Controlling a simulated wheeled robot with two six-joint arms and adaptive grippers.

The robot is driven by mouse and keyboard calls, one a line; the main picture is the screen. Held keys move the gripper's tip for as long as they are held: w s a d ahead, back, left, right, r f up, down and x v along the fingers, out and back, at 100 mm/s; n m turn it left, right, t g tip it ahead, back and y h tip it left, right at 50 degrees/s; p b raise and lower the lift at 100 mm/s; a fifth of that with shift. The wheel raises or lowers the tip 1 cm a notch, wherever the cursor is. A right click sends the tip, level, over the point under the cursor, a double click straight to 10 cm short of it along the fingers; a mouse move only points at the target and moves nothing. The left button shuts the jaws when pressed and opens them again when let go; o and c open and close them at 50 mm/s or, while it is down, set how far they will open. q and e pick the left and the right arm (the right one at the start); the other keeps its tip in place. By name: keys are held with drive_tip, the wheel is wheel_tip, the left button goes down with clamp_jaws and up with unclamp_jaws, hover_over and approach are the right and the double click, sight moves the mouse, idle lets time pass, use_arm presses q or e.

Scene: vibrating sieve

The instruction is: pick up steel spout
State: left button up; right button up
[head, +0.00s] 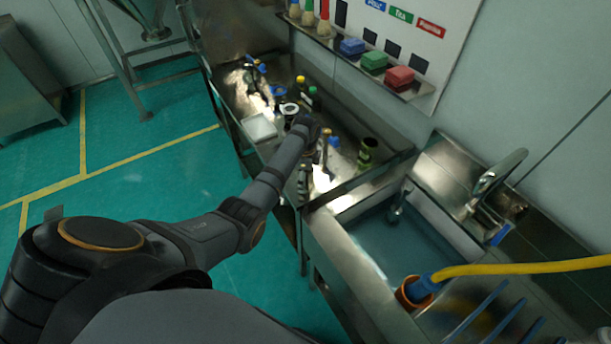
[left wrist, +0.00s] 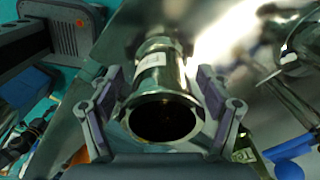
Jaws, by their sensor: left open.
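The steel spout (left wrist: 158,75) is a shiny metal tube with a pale label and a wide, dark round mouth facing the left wrist camera. My left gripper (left wrist: 160,80) is open, with one finger on each side of the spout. I cannot tell whether the fingers touch it. In the head view my left arm reaches over the steel bench, and its wrist end hides the gripper and most of what is below it. I cannot clearly make out the spout there. My right gripper is not in view.
The steel bench (head: 345,183) holds a white tray (head: 260,128), bottles and a yellow-green striped container (head: 367,153). A sink (head: 378,235) with a faucet (head: 497,175) is at right, with a yellow hose (head: 520,268). A wall shelf holds blue, green and red blocks (head: 375,61).

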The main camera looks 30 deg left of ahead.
use_arm(q)
drive_tip(key=shift+w+f, duration=0.15)
drive_tip(key=c, duration=1.4)
drive_tip(key=shift+c, duration=0.4)
drive_tip(key=shift+r, duration=0.55)
wheel_tip(320, 180, up, 2)
drive_tip(key=shift+r, duration=0.25)
drive_tip(key=s+d+r+p, duration=0.2)
drive_tip(key=s+r+p, duration=0.3)
drive_tip(key=s+r, duration=0.4)
drive_tip(key=s, duration=0.4)
drive_tip(key=shift+s+d+r+p, duration=0.3)
drive_tip(key=shift+s+d, duration=0.05)
drive_tip(key=shift+d, duration=0.05)
